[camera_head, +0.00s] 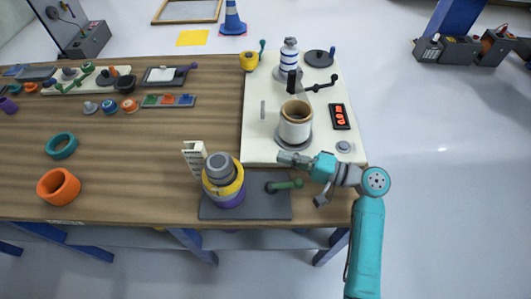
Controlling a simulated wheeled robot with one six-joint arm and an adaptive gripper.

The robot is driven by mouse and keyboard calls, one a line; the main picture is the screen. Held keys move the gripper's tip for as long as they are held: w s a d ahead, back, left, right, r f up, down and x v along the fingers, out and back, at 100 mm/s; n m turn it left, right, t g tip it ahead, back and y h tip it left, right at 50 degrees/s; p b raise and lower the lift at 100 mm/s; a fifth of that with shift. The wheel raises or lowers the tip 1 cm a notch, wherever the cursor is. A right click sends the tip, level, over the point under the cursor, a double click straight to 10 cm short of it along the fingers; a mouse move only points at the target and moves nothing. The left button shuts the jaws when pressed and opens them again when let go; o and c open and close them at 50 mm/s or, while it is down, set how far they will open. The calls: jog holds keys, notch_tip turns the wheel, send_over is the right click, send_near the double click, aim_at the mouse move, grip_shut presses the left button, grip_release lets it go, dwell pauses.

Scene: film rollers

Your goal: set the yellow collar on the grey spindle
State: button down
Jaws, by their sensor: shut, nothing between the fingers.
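The grey spindle (219,164) stands upright on a dark base plate (262,207) near the table's front edge. The yellow collar (238,184) is around the spindle, with the spindle's grey top showing above it. A purple ring (232,202) shows below the yellow collar on the same stack. Whether the collar rests fully on what is under it is too small to tell. My gripper (284,158) is shut and empty, to the right of the spindle and apart from the collar, near the front edge of the white panel.
A green-handled lever (287,185) sits on the base plate. A white slotted upright (193,157) stands behind the spindle. Orange (58,187) and teal (61,146) rings lie at left. The white panel (258,143) carries a cream cylinder (296,125). The wooden table between is clear.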

aim_at(239, 163)
jog(key=a, duration=1)
jog(key=shift+a, duration=0.2)
jog(key=shift+s, duration=0.1)
jog(key=shift+s+a, duration=0.45)
jog(key=shift+s, duration=0.15)
jog(key=shift+w, duration=0.1)
